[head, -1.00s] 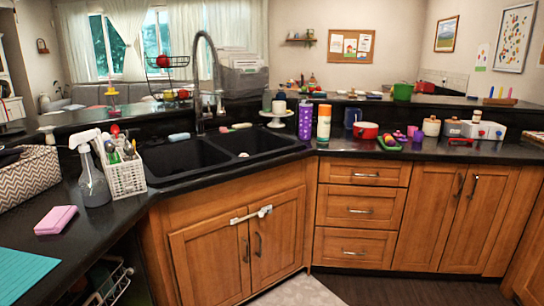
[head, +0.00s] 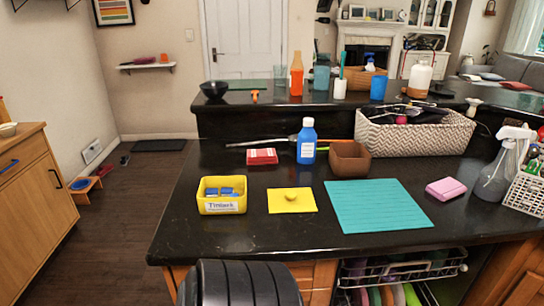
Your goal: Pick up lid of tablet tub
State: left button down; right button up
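The yellow tablet tub (head: 222,207) stands open on the black counter at the left of the head view. Blue tablets show inside it, and it has a white label on its front. Its flat yellow lid (head: 291,200) with a small round knob lies on the counter just right of the tub, apart from it. Neither of my grippers is in view.
A teal mat (head: 378,205) lies right of the lid. Behind are a red-and-white box (head: 262,157), a blue bottle (head: 306,141) and a brown bowl (head: 349,159). A pink sponge (head: 446,188) lies farther right. Counter in front of the lid is clear.

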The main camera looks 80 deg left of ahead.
aim_at(297, 199)
jog(key=u, duration=2.8)
